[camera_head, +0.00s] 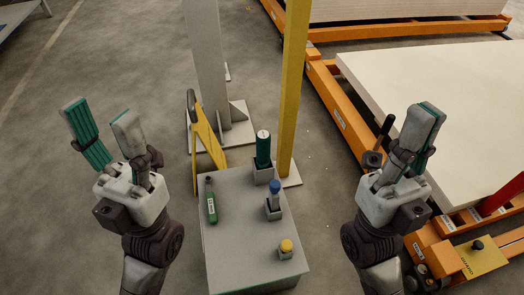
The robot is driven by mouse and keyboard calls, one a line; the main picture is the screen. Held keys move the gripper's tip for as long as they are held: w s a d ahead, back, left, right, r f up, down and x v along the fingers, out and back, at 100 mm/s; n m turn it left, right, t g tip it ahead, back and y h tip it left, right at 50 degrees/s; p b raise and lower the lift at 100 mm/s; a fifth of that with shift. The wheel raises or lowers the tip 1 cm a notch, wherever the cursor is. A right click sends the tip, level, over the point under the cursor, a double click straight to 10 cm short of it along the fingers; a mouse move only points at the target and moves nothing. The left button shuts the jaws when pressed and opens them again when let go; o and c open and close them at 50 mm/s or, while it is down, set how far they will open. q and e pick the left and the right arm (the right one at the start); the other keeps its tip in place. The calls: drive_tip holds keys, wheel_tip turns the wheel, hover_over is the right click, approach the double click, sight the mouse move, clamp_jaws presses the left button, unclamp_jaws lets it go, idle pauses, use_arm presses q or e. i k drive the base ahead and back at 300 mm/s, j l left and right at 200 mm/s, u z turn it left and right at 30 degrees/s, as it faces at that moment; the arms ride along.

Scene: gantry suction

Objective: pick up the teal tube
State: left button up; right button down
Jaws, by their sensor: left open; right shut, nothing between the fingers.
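The teal tube (263,146) stands upright in a square grey holder (263,174) at the back of the grey table, with a pale top end. My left gripper (103,118) is open and empty, raised to the left of the table and well apart from the tube. My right gripper (422,125) is shut with nothing in it, to the right of the table and also apart from the tube.
The grey table (235,248) also bears a green bottle (211,205), a blue-topped item (274,190) and a yellow-topped item (286,246). A yellow post (291,90) rises close behind the tube. An orange frame with a pale panel (450,85) stands at right.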

sight(263, 138)
drive_tip(key=k+j, duration=0.15)
drive_tip(key=k, duration=0.4)
drive_tip(key=k+j+z, duration=0.1)
drive_tip(key=j, duration=0.45)
drive_tip(key=k+j+z, duration=0.1)
drive_tip(key=j, duration=0.4)
drive_tip(key=k+j+z, duration=0.1)
drive_tip(key=j, duration=0.4)
drive_tip(key=i+j+z, duration=0.1)
drive_tip(key=j, duration=0.2)
drive_tip(key=i+j+z, duration=0.1)
drive_tip(key=j, duration=0.2)
drive_tip(key=i+j, duration=0.15)
drive_tip(key=j, duration=0.2)
drive_tip(key=i+j+z, duration=0.15)
drive_tip(key=j, duration=0.15)
drive_tip(key=i+j+z, duration=0.15)
drive_tip(key=i, duration=0.4)
drive_tip(key=i+j+z, duration=0.15)
drive_tip(key=i, duration=0.4)
drive_tip(key=l, duration=0.05)
